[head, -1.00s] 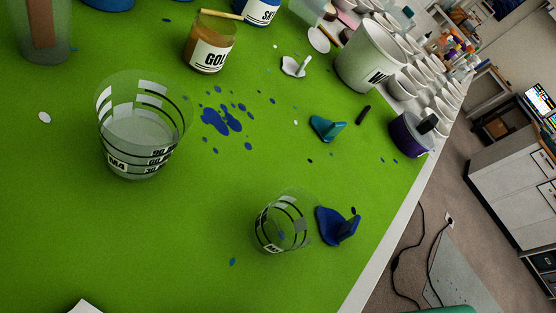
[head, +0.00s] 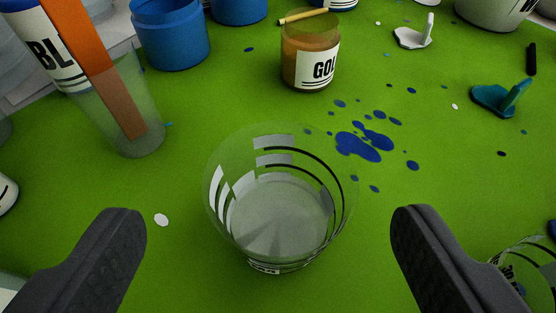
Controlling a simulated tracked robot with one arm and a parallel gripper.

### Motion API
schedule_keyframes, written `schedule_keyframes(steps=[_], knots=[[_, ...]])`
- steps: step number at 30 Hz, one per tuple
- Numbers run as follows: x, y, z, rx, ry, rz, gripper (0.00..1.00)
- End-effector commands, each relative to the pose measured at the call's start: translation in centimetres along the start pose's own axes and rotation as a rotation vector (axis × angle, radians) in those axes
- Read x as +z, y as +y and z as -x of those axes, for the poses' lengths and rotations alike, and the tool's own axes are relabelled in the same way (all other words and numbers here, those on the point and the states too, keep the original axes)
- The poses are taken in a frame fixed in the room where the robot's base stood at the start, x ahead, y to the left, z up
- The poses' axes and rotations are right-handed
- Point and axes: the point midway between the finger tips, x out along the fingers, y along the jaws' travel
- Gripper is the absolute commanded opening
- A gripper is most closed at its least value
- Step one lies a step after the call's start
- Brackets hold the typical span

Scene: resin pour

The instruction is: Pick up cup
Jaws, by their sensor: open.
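A clear measuring cup (head: 275,215) with black rings and white label patches stands upright on the green table top, in the middle of the head view. It looks empty. My gripper (head: 270,235) is open, with one dark finger to the left of the cup and the other to the right. Neither finger touches it. A second, smaller clear cup (head: 525,270) shows at the lower right edge, partly hidden behind the right finger.
A gold jar (head: 308,65) with a stick on it stands behind the cup. Blue spilled paint (head: 360,145) lies behind right. A clear cup with an orange stick (head: 135,125) stands back left, near blue containers (head: 170,40). A teal scraper (head: 500,97) lies right.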

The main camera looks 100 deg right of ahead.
Motion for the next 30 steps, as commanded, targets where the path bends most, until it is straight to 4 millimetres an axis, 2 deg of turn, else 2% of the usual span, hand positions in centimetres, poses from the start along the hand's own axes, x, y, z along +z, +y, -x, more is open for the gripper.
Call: schedule_keyframes(steps=[3,8,18,28,30], knots=[[-0.1,0.0,-1.2,0.001,0.0,0.0,0.78],[-0.1,0.1,-2.0,0.001,0.0,0.001,0.78],[0.0,0.6,-6.3,0.005,0.0,0.001,0.78],[0.0,0.5,-6.9,0.002,0.001,0.001,0.78],[0.0,0.5,-6.9,0.002,0.001,0.0,0.59]])
